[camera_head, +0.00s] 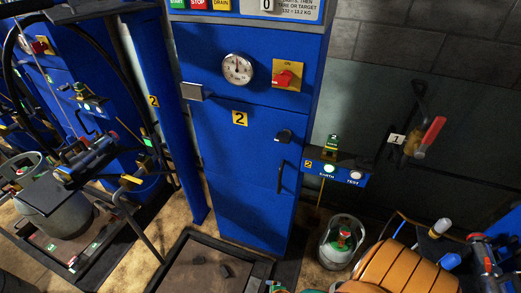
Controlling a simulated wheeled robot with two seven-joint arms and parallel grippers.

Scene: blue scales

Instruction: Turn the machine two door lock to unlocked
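The machine two cabinet (235,190) is a tall blue box in the middle of the head view, marked with a yellow "2" label (240,118). On the right side of its lower door is a round black knob (284,136), which looks like the door lock. Its pointer and any lock markings are too small to read. Below the knob is a dark upright door handle (281,177). The door looks shut. Neither gripper shows in the view.
Above the door are a round gauge (238,68) and a red switch on a yellow plate (284,77). A small EARTH/TEST box (337,172) juts out right of the cabinet. A scale platform (205,270) lies in front.

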